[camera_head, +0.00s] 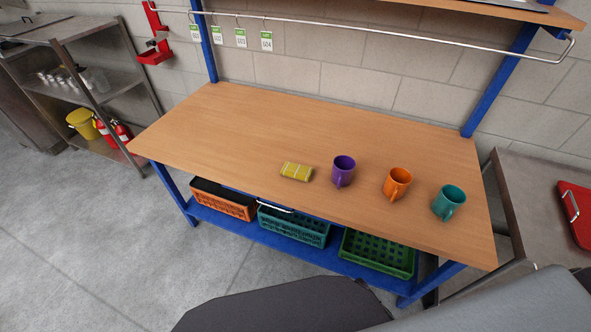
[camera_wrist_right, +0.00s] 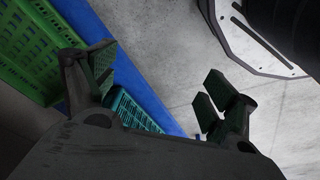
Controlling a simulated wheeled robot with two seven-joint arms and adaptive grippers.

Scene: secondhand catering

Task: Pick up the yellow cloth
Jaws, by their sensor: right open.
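The yellow cloth (camera_head: 296,172) lies folded on the wooden table (camera_head: 230,130), close to its front edge and left of a purple mug. It is yellow with pale stripes and nothing covers it. In the right wrist view my right gripper (camera_wrist_right: 155,88) is open and empty, with its fingers wide apart. That view shows crates and floor below the table, and the cloth is not in it. Neither gripper shows in the head view, so my left gripper is out of sight.
A purple mug (camera_head: 343,170), an orange mug (camera_head: 397,183) and a teal mug (camera_head: 448,202) stand right of the cloth. Orange (camera_head: 222,199), teal (camera_head: 293,226) and green (camera_head: 377,252) crates sit on the blue lower shelf. The table's left and back are clear. A rail (camera_head: 400,38) runs above.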

